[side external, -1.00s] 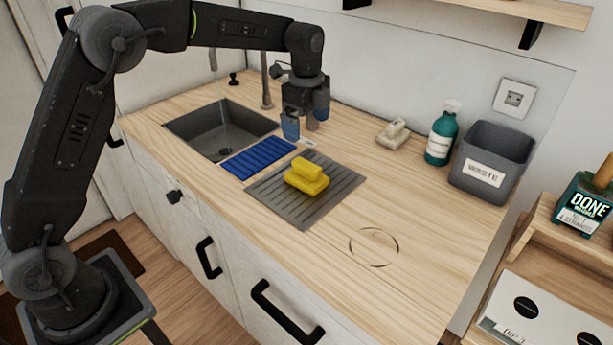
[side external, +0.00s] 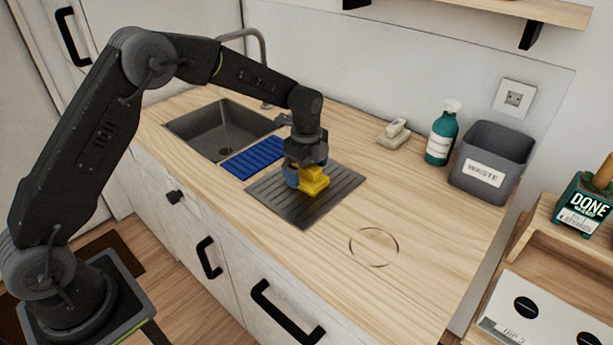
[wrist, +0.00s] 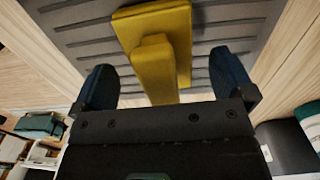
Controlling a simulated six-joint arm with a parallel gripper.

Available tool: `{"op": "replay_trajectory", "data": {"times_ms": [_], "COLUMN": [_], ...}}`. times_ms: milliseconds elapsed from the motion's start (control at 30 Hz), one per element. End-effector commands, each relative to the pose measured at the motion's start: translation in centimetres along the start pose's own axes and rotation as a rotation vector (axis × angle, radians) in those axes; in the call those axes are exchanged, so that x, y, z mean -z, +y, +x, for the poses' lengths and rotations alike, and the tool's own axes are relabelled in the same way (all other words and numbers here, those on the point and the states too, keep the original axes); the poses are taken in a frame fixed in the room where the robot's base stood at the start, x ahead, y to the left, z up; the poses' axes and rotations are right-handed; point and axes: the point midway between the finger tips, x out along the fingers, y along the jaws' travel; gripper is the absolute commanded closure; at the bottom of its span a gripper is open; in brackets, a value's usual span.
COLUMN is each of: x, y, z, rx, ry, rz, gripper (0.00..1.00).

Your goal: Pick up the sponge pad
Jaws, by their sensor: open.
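The yellow sponge pad (side external: 314,188) lies on the grey ridged mat (side external: 338,200); a smaller yellow block stands on its wider base. In the wrist view, the sponge pad (wrist: 157,27) has its narrower block reaching between my two blue fingers. My gripper (side external: 306,174) is open and low over the mat, right at the sponge pad. In the wrist view, my gripper (wrist: 165,78) has a finger on each side of the narrow block, with a visible gap on both sides. My gripper hides part of the sponge pad in the side view.
A blue ridged mat (side external: 252,157) lies beside the sink (side external: 218,133). A pale block-like item (side external: 393,133), a green bottle (side external: 441,137) and a grey waste bin (side external: 491,165) stand at the back right. The counter around the drawn circle (side external: 374,247) is clear.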

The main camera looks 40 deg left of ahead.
Motion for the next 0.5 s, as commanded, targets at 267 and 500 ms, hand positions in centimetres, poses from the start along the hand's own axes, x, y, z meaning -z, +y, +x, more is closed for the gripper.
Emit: {"op": "replay_trajectory", "data": {"times_ms": [267,500], "x": [0.0,0.0], "y": [0.0,0.0], "z": [2.2,2.1], "rx": [0.001,0.002], "ry": [0.0,0.0], "rz": [0.0,0.0], "gripper": [0.0,0.07]}}
